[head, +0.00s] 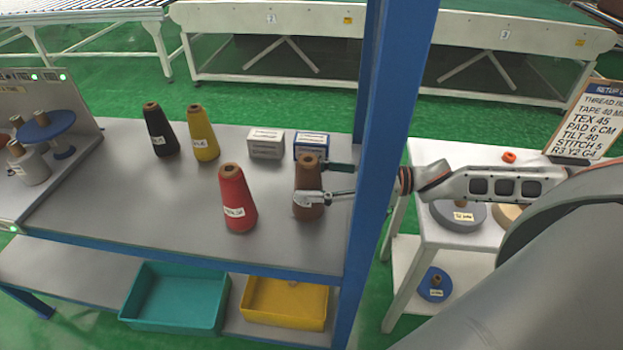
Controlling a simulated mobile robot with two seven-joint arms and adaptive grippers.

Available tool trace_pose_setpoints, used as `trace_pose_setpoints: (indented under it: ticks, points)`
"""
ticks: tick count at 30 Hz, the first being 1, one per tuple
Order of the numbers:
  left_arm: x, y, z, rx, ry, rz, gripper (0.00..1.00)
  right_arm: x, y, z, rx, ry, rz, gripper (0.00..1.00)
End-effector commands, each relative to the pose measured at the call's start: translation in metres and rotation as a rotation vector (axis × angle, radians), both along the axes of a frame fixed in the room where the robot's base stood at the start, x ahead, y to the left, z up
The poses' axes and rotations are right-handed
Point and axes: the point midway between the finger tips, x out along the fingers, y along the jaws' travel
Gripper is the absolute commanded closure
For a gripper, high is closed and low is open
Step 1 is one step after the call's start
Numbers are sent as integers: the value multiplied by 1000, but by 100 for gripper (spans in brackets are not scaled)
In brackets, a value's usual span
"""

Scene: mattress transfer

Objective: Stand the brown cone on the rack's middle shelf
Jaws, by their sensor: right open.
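The brown cone (308,174) stands upright on the right part of the grey, blue-edged rack shelf (155,225), near the blue post. My right gripper (318,182) reaches in from the right, past the post. Its jaws are open, with one finger across the front of the cone and the other behind its right side. I cannot tell whether either finger touches the cone. The front finger hides part of the cone's lower half. My left gripper is not in view.
A red cone (236,195), a yellow cone (203,135), a black cone (160,132) and two small boxes (266,143) share the shelf. The blue post (384,130) stands close to my right arm. A teal bin (175,295) and a yellow bin (285,302) sit below.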

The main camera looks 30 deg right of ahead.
Motion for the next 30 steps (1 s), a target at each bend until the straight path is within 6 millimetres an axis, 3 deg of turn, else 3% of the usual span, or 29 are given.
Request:
trace_pose_setpoints:
  ticks: [8, 24, 30]
  points:
    - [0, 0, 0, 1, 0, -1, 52, -7, -13, 1, -3, 4, -1, 51]
    - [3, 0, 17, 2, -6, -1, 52, -47, -85, 4, -4, 3, -1, 51]
    - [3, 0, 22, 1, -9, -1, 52, -57, -102, 3, -2, 1, 0, 51]
